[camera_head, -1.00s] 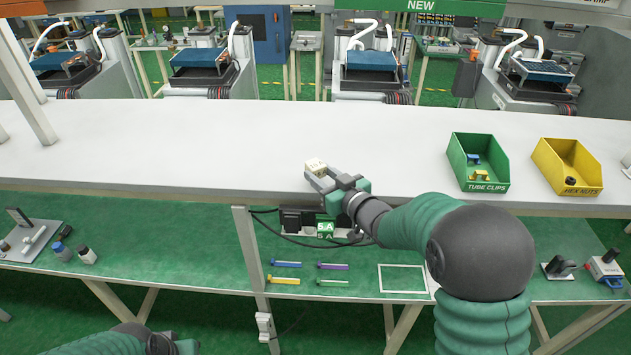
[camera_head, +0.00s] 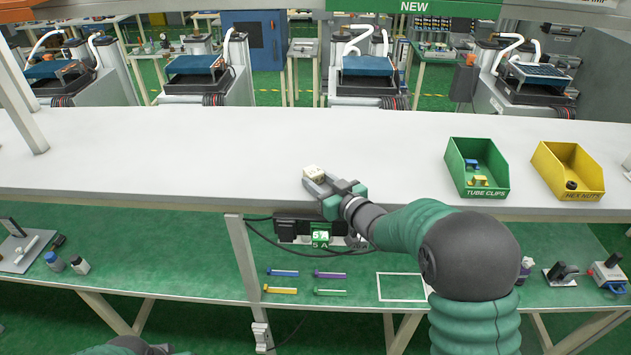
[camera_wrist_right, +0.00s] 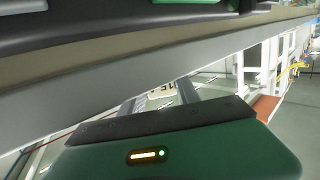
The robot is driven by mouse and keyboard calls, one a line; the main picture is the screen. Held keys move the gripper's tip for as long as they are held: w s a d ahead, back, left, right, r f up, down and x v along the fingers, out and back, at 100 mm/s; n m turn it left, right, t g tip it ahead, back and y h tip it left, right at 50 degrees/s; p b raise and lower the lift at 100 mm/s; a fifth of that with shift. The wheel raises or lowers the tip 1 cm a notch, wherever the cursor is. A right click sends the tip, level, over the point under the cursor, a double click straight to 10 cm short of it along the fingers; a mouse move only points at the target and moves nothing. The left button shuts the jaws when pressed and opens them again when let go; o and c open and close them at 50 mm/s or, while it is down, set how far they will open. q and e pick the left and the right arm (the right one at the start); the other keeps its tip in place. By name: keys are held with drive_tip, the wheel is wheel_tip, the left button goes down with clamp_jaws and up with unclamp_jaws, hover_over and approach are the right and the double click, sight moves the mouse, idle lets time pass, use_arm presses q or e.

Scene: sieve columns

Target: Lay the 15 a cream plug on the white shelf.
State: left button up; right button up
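The cream plug (camera_head: 313,172) is a small pale block held at the tips of my right gripper (camera_head: 318,182). In the head view it shows against the front part of the white shelf (camera_head: 200,150), near its front edge; I cannot tell whether it touches the shelf. In the right wrist view the plug (camera_wrist_right: 162,91) shows dark "15" lettering between the two grey fingers, partly hidden by the gripper body. Only a piece of my left arm shows at the bottom left of the head view; its fingers are out of frame.
A green tube clips bin (camera_head: 478,168) and a yellow hex nuts bin (camera_head: 567,170) stand on the shelf at right. The shelf's middle and left are clear. A white post (camera_head: 25,125) stands at far left. A green lower bench (camera_head: 180,262) holds several coloured tools and a display.

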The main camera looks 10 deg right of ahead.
drive_tip(key=o, duration=0.5)
drive_tip(key=shift+s+d, duration=0.1)
drive_tip(key=shift+d, duration=0.1)
drive_tip(key=shift+c, duration=0.2)
drive_tip(key=shift+a, duration=0.4)
drive_tip(key=shift+s, duration=0.1)
drive_tip(key=shift+s+b, duration=0.3)
drive_tip(key=shift+s, duration=0.05)
use_arm(q)
wheel_tip(320, 180, down, 4)
drive_tip(key=b, duration=0.3)
drive_tip(key=shift+s+a, duration=0.1)
use_arm(e)
drive_tip(key=v, duration=1.6)
drive_tip(key=shift+d, duration=0.15)
